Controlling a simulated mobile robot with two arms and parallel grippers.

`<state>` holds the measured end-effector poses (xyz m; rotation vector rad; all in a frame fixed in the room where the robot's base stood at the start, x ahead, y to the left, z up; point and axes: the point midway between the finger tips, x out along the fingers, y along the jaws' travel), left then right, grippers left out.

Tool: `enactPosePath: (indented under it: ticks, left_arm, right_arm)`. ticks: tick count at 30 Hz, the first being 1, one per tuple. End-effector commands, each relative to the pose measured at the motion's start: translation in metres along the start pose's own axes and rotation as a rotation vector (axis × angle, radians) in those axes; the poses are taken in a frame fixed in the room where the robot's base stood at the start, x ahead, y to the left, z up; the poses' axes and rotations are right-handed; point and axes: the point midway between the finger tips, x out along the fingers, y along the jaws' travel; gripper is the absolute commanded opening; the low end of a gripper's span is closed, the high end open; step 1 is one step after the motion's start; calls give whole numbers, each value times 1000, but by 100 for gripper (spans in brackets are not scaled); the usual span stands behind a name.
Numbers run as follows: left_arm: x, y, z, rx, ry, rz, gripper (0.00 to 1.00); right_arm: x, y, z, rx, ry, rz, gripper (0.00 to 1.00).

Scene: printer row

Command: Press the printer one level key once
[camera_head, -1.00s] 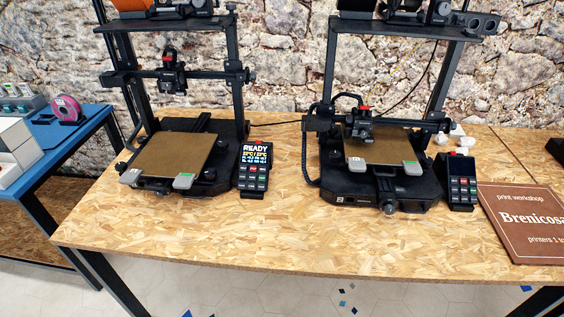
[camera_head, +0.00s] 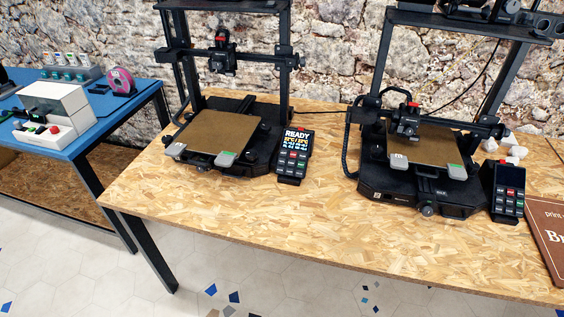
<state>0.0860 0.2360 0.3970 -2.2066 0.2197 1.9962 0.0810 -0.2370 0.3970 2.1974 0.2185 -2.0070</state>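The left printer (camera_head: 214,139) stands on the wooden table, with a tan bed and a black frame. Its control panel (camera_head: 294,156) stands at its right front corner, with a lit screen reading READY above rows of small keys. The key labels are too small to read. A second printer (camera_head: 421,148) stands to the right. Its panel (camera_head: 507,190) has a dark screen and similar keys. I cannot read a number on either printer clearly. Neither of my grippers is in the head view.
The chipboard table (camera_head: 260,215) has a clear front strip. A blue table (camera_head: 85,128) at the left holds a white box with a red button (camera_head: 55,129) and a pink spool (camera_head: 121,81). A brown sign (camera_head: 548,235) lies at the right edge. Tiled floor is free in front.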

Motion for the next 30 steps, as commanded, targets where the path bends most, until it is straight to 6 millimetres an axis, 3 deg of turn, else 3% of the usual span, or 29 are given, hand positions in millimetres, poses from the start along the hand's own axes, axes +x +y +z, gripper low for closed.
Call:
enactPosePath:
  ticks: [1,6,30]
  left_arm:
    - [0,1,0,-1,0,1,26]
    - [0,2,1,-2,-2,3,0]
    - [0,3,5,-1,-9,3,0]
  right_arm:
    - [0,0,0,0,0,1,65]
    - [0,1,0,1,1,1,65]
    - [0,-1,-1,0,2,-1,65]
